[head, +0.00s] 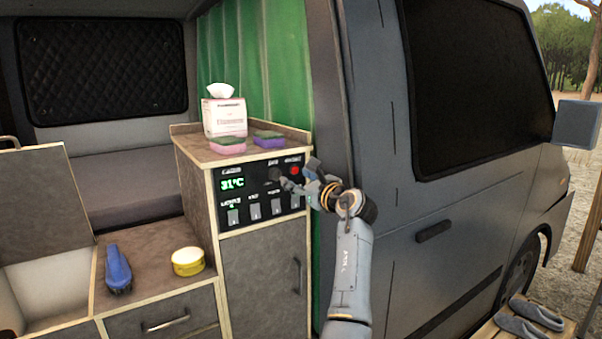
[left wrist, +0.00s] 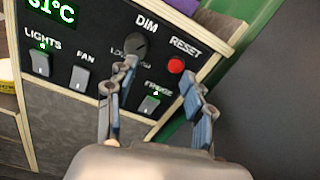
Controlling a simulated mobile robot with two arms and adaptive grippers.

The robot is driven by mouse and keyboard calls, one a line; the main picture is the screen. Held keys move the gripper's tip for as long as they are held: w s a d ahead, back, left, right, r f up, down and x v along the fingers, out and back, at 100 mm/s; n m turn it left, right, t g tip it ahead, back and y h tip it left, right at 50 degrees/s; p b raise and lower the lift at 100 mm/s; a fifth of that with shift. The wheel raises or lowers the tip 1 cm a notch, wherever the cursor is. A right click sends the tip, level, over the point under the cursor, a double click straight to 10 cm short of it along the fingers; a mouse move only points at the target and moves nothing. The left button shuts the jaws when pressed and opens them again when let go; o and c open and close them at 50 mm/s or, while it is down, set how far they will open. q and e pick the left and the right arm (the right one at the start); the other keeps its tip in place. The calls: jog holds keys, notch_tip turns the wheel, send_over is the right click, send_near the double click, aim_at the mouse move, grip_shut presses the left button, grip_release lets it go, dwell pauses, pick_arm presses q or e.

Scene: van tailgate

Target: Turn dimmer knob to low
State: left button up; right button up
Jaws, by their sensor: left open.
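The dark round dimmer knob (left wrist: 136,46) sits under the "DIM" label on the black control panel (head: 262,192). In the head view the knob (head: 274,174) shows small beside my fingers. My left gripper (head: 300,176) is in front of the panel's upper right part. In the left wrist view my left gripper (left wrist: 158,77) is open, with nothing between its fingers. Its left fingertip overlaps the knob's lower edge; I cannot tell whether they touch. The right finger is below and right of the red reset button (left wrist: 175,66). The knob's pointer is unclear. My right gripper is not in view.
Lights (left wrist: 41,63), fan (left wrist: 82,78) and fridge (left wrist: 149,104) switches are close by on the panel. A tissue box (head: 224,117) and two sponges stand on the cabinet top. The van's side (head: 420,200) stands close on the right.

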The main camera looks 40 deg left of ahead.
pick_arm(q)
jog(key=shift+s+a+r, duration=0.25)
jog(key=shift+s+a, duration=0.25)
jog(key=shift+a, duration=0.1)
jog(key=shift+w+f, duration=0.1)
jog(key=shift+w, duration=0.05)
jog(key=shift+c, duration=0.2)
jog(key=shift+w+d, duration=0.1)
jog(key=shift+w, duration=0.1)
jog(key=c, duration=0.4)
jog(key=shift+s, duration=0.1)
jog(key=c, duration=0.3)
jog(key=shift+s, duration=0.15)
grip_shut()
jog(key=shift+s+a, duration=0.15)
jog(key=shift+a, duration=0.05)
jog(key=shift+c, duration=1)
grip_release()
jog(key=o, duration=0.4)
jog(key=shift+w+d, duration=0.1)
jog(key=shift+w, duration=0.15)
jog(key=o, duration=0.5)
jog(key=shift+o, duration=0.2)
jog(key=shift+s, duration=0.2)
pick_arm(e)
jog(key=shift+s+r, duration=0.2)
jog(key=shift+s, duration=0.25)
